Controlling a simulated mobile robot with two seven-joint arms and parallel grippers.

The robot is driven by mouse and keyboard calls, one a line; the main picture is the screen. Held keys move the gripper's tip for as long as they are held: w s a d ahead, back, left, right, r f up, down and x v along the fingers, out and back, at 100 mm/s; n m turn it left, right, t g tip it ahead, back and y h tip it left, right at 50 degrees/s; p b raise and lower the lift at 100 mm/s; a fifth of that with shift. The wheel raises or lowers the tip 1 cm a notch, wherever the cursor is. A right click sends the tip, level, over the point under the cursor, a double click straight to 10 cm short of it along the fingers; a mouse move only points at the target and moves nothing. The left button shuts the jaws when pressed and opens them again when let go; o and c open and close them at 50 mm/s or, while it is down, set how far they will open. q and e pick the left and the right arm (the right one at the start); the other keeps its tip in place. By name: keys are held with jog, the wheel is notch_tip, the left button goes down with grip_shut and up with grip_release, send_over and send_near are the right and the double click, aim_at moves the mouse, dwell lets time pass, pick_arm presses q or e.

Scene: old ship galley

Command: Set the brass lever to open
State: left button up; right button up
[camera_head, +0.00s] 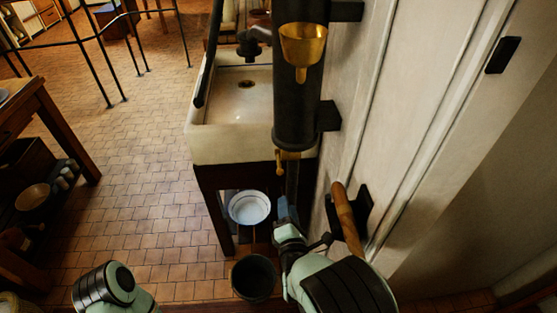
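A small brass lever (280,165) sits at a brass fitting under the lower end of a dark upright cylinder (297,105). It appears to hang downward, but it is small and its exact setting is hard to tell. My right gripper (287,205) is below the lever and the cylinder, apart from the lever in the picture. Its fingers are seen from behind and look narrow, so their opening is unclear. My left arm (115,287) shows at the bottom left, with no gripper fingers visible.
A brass funnel (303,48) sits on the cylinder's front. A white sink (238,140) stands behind. A wooden handle (347,222) on a wall bracket is close to my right arm. A dark bucket (253,278) and white bowl (249,207) are below.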

aim_at(279, 166)
jog(key=shift+n+t, duration=0.4)
jog(key=shift+n, duration=0.2)
jog(key=w+r, duration=0.1)
jog(key=w, duration=0.8)
jog(key=w+a+r, duration=0.1)
jog(key=w, duration=0.3)
jog(key=shift+w+r+p, duration=0.3)
jog(key=shift+w+p, duration=0.1)
grip_shut()
